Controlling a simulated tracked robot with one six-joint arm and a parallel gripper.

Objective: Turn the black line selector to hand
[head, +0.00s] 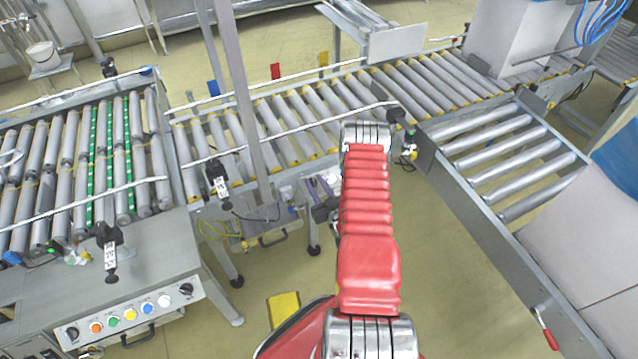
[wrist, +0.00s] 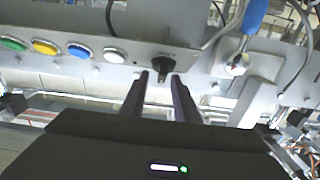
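In the wrist view, a black selector (wrist: 160,66) with a pointed grip sits on a light grey panel (wrist: 205,72), to the right of a row of buttons. Its grip points down in the picture, a little slanted. My gripper (wrist: 160,77) is open. Its two dark fingers reach up to the selector, one tip to each side of the grip, with gaps visible. I cannot tell whether the tips touch the panel. Lettering above the selector is too small to read. In the head view my gripper is hidden behind my red arm.
Beside the selector are a white button (wrist: 115,55), a blue button (wrist: 78,50) and a blue-handled part (wrist: 254,18). The head view shows a button panel (head: 128,312) with black knobs at both ends, roller conveyors (head: 270,120), and open floor (head: 440,290) at right.

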